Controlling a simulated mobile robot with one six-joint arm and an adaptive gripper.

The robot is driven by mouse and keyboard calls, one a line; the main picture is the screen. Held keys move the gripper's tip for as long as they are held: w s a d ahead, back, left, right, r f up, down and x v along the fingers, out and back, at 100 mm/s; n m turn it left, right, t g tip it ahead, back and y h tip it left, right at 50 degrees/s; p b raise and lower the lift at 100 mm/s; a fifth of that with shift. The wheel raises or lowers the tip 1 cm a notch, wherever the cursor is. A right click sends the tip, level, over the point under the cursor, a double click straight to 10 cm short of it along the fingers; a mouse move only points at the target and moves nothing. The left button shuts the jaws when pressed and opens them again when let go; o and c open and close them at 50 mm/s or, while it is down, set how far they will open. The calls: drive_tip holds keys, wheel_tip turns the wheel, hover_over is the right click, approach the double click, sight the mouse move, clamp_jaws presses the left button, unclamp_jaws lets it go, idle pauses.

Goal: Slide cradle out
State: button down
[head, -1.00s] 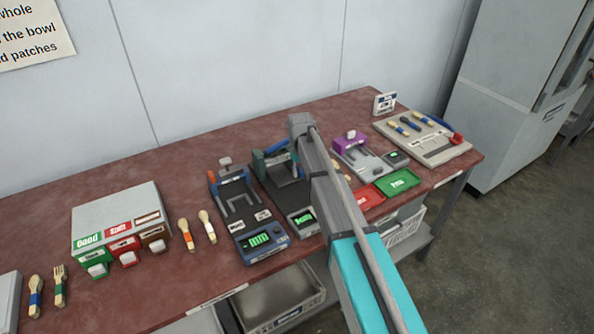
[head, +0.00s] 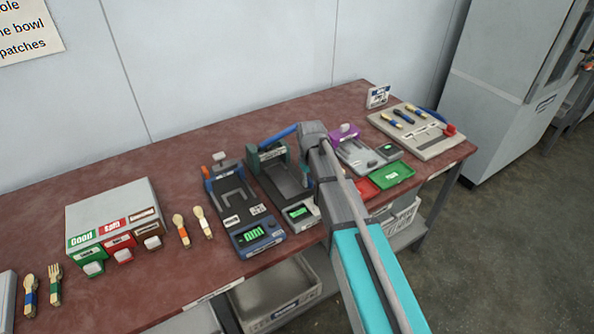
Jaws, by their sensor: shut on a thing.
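The green press (head: 270,153) stands near the table's front edge, with a dark, long bed and a lit green display at its front. The cradle (head: 289,182) appears to be the dark piece along that bed; its outline is hard to make out. My gripper (head: 307,180) reaches down at the right side of this press and is shut, seemingly on the cradle. My own arm hides part of the fingers and the contact. A blue lever (head: 279,135) at the top of the press slants up toward my wrist.
A blue-based press (head: 241,210) stands close on the left. On the right are a purple-topped device (head: 349,141), a red tray (head: 366,190) and a green tray (head: 392,174). A sorting box (head: 112,207) stands further left. Bare table lies behind the presses.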

sight(313, 194)
drive_tip(key=s+d, duration=0.1)
drive_tip(key=s, duration=0.1)
drive_tip(key=shift+s+d, duration=0.35)
drive_tip(key=shift+s, duration=0.05)
drive_tip(key=c, duration=0.6)
unclamp_jaws()
drive_tip(key=shift+w, duration=0.1)
drive_tip(key=shift+r, duration=0.1)
